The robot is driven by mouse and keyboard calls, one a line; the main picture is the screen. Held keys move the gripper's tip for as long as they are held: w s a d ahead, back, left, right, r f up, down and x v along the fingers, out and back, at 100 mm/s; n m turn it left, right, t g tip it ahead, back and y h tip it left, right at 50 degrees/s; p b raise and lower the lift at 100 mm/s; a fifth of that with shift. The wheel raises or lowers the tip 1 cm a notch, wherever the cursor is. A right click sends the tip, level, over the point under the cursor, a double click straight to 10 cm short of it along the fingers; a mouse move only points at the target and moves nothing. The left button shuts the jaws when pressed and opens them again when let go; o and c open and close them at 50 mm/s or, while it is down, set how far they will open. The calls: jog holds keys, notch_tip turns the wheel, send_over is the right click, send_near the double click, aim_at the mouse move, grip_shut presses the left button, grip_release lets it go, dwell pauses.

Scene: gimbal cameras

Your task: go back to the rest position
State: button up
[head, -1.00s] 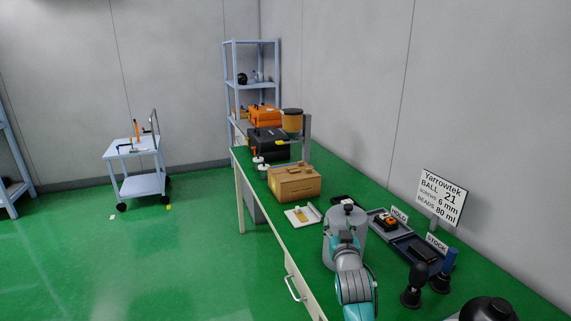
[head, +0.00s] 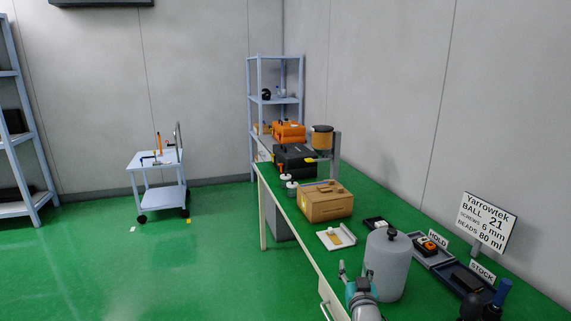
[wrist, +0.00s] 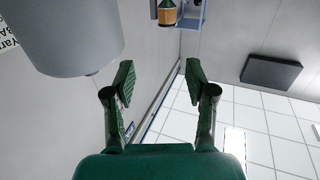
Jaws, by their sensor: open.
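My gripper (head: 352,273) shows at the bottom of the head view, left of a grey cylinder with a dark knob (head: 388,266) on the green bench. In the wrist view my gripper (wrist: 160,80) has its two green-padded fingers spread apart with nothing between them. The grey cylinder (wrist: 68,35) fills the upper left there, apart from the fingers. The wrist view looks toward the wall and the tiled ceiling.
On the bench (head: 352,172) are a cardboard box (head: 326,205), a white tray (head: 333,241), a HOLD tray (head: 431,259), a STOCK tray (head: 468,291) and a sign (head: 486,222). A blue handle (head: 502,291) stands at right. Open floor (head: 170,265) lies left of the bench; a cart (head: 158,175) stands beyond.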

jog(key=s+f, duration=0.6)
jog(key=s, duration=0.4)
jog(key=s+f+g+y, duration=0.1)
jog(key=s+f, duration=0.5)
jog(key=s, duration=0.4)
jog(key=s+f, duration=0.5)
jog(key=s, duration=0.5)
jog(key=s+n+g, duration=0.1)
jog(key=s, duration=1.7)
jog(key=s+r+g, duration=0.1)
jog(key=s+r, duration=0.7)
jog(key=s, duration=0.6)
jog(key=shift+s+a+r, duration=0.15)
jog(key=shift+s+a, duration=0.05)
jog(key=shift+a, duration=0.2)
